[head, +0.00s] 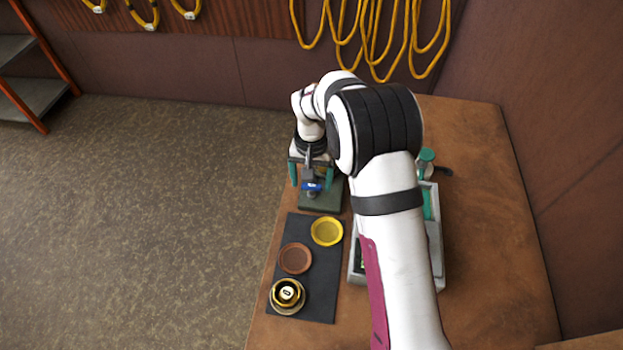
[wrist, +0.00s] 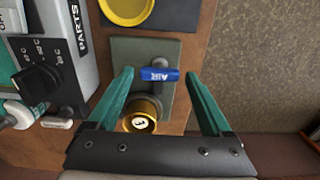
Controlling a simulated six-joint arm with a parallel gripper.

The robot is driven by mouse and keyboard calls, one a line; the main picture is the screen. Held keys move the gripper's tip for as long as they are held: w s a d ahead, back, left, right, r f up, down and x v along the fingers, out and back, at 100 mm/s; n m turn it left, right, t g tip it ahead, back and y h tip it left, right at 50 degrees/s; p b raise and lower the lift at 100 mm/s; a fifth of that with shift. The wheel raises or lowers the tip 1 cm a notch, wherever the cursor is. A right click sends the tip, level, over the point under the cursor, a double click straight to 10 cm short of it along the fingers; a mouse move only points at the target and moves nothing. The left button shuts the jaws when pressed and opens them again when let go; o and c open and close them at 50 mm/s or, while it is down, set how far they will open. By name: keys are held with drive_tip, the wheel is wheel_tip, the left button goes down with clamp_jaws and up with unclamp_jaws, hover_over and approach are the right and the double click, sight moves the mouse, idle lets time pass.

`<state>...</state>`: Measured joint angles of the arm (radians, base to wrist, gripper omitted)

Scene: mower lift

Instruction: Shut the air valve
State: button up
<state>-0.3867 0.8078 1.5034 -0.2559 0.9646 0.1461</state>
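The air valve has a blue handle marked AIR (wrist: 158,75), which lies crosswise in the wrist view over a grey fitting on a dark green base plate (wrist: 178,50). In the head view the blue handle (head: 312,186) shows just below my gripper (head: 311,176), above the base plate (head: 320,205). My gripper (wrist: 160,85) is open, with its green fingers apart on either side of the handle. Nothing is between the fingertips in their grip; I see no contact with the handle. The stem under the handle is partly hidden.
A grey parts tray (head: 438,270) and a black knob (wrist: 40,80) stand beside the valve.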

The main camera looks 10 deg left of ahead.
drive_tip(key=shift+o, duration=0.3)
wheel_tip(320, 180, up, 16)
drive_tip(key=shift+f, duration=0.1)
wheel_tip(320, 180, up, 10)
hover_over(312, 185)
drive_tip(key=shift+f, duration=0.1)
idle(1.6)
drive_tip(key=d, duration=1.7)
drive_tip(key=shift+w, duration=0.2)
